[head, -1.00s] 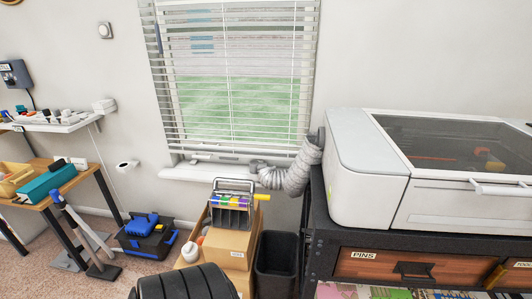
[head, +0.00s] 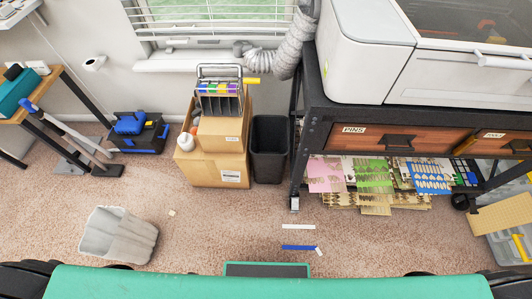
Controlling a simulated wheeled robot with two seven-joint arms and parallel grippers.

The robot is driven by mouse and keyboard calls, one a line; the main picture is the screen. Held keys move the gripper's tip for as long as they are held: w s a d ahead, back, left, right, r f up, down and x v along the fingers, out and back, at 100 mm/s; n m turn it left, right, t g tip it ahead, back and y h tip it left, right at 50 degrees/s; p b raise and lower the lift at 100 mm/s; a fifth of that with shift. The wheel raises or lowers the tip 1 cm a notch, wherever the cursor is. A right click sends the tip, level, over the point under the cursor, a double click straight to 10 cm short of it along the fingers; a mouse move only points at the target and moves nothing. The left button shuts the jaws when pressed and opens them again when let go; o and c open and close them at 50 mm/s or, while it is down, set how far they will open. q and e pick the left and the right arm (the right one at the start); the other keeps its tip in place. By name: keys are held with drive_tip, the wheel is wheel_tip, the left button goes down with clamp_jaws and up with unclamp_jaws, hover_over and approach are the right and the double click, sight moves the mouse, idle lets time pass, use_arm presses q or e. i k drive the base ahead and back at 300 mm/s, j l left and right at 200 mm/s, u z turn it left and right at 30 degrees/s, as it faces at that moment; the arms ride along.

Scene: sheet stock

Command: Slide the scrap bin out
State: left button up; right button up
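A black, open-topped bin (head: 269,150) stands upright on the carpet, between a stack of cardboard boxes and the black-framed workbench. Its front faces open floor. The picture does not show which of the two is called the scrap bin. Neither of my grippers is in view.
Cardboard boxes (head: 212,165) with a rack on top stand left of the black bin. The workbench (head: 318,125) carries a white machine; coloured sheets (head: 375,178) lie beneath. Small strips (head: 299,247) lie on the carpet. A blue and black toolbox (head: 138,134) stands farther left.

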sight(269, 144)
drive_tip(key=z, duration=1.9)
drive_tip(key=j+z, duration=0.1)
drive_tip(key=z, duration=0.2)
drive_tip(key=k+j+z, duration=0.1)
drive_tip(key=z, duration=0.15)
drive_tip(key=k+j, duration=0.8)
